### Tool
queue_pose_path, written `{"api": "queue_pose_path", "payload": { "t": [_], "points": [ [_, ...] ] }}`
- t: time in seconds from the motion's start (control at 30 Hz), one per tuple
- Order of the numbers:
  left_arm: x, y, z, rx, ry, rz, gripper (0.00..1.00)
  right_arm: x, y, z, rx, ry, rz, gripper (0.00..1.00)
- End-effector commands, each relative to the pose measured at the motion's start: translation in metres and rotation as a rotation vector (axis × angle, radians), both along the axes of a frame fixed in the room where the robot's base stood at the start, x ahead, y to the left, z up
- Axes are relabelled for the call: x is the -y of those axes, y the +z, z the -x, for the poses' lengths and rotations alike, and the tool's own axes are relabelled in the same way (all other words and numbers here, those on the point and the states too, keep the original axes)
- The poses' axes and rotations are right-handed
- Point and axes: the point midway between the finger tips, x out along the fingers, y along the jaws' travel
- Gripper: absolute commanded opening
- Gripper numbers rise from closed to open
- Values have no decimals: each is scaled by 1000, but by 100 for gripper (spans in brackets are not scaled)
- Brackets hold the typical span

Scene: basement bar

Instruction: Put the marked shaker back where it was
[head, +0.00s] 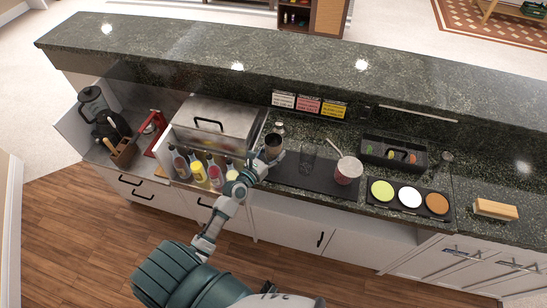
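A metal shaker tin (273,142) with a dark open mouth is at the end of my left arm, above the back left end of the black bar mat (315,182). My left gripper (265,157) appears closed around its lower part; the fingers are small and partly hidden by the tin. I cannot make out a mark on it. A second, silver shaker-like piece (280,128) stands just behind it on the counter. My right gripper is not in view.
A clear glass (306,162) and a red cup with a white top and straw (347,172) stand to the right. Several bottles (198,172) stand in a rack at left. A black caddy (391,153) and a tray of coloured rounds (410,198) are farther right. A raised ledge (300,68) runs behind.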

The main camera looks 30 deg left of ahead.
Motion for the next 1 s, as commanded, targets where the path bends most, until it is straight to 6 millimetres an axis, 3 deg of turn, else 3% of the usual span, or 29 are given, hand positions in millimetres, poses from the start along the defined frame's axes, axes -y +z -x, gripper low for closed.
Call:
{"api": "queue_pose_path", "payload": {
  "t": [0.27, 0.5, 0.53, 0.6, 1.0],
  "points": [
    [-2, -34, -2, -2, -1, -3, 10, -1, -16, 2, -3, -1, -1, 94],
    [0, -35, -2, 0, 0, -2, 10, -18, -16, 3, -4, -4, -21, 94],
    [0, -36, -2, -2, 0, -1, 64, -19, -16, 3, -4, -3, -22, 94],
    [0, -35, -2, -2, 0, -1, 82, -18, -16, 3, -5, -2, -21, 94],
    [-2, -36, 2, -2, 0, 0, 84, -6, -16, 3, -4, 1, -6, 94]
  ]
}}
